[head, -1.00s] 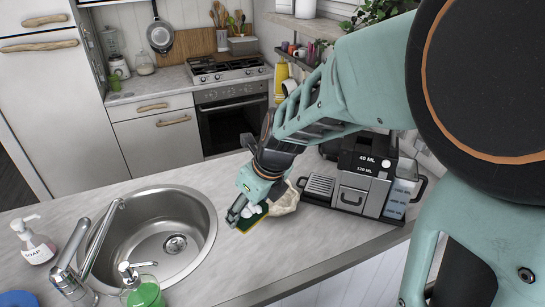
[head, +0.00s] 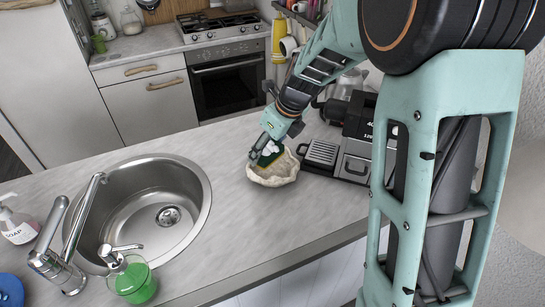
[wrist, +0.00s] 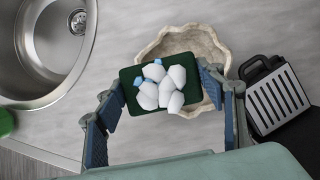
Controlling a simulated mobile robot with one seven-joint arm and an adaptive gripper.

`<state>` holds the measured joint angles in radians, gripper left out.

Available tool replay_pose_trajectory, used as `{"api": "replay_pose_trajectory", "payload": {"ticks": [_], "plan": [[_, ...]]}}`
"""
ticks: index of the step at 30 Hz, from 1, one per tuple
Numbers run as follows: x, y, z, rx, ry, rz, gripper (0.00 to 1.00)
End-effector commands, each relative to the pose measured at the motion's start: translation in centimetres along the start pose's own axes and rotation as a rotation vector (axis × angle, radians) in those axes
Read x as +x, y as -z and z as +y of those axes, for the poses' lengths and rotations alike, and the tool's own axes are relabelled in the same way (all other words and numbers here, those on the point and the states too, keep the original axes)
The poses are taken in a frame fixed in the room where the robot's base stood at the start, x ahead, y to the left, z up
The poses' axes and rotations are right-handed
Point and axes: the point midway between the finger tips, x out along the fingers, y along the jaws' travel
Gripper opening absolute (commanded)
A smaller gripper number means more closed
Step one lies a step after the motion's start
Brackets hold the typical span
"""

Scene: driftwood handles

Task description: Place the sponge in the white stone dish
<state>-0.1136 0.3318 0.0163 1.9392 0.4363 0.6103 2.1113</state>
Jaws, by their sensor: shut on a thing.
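The sponge (head: 269,158) is dark green with a yellow layer. In the wrist view the sponge (wrist: 128,80) has white and pale blue lumps on its face. My gripper (head: 262,155) is shut on the sponge, with one finger at each side of it, as the wrist view of my gripper (wrist: 164,103) shows. The white stone dish (head: 276,180) is a shallow bowl with a wavy rim on the counter. The sponge is over the back left part of the dish; in the wrist view it covers part of the dish (wrist: 180,38). I cannot tell whether they touch.
A coffee machine (head: 357,150) with a drip tray (wrist: 277,100) stands close on the dish's right. A steel sink (head: 150,195) with a faucet (head: 62,255) is to the left. The counter before the dish is clear.

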Motion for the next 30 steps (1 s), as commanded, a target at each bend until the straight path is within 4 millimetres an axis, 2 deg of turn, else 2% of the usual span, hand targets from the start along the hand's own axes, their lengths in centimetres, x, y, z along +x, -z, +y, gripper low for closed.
{"api": "replay_pose_trajectory", "payload": {"ticks": [1, 6, 14, 17, 24, 30], "plan": [[1.5, 0.4, -0.7, 0.001, 0.001, -0.001, 0.44], [3.2, 0.7, -2.2, 0.0, 0.001, -0.001, 0.44], [3.9, 0.8, -3.1, 0.0, 0.001, -0.001, 0.44], [5.0, 1.1, -3.8, 0.001, 0.001, -0.001, 0.44], [7.2, 2.0, -3.6, -0.002, 0.002, -0.001, 0.44], [7.2, 2.0, -3.6, -0.001, 0.002, -0.002, 0.44]]}}
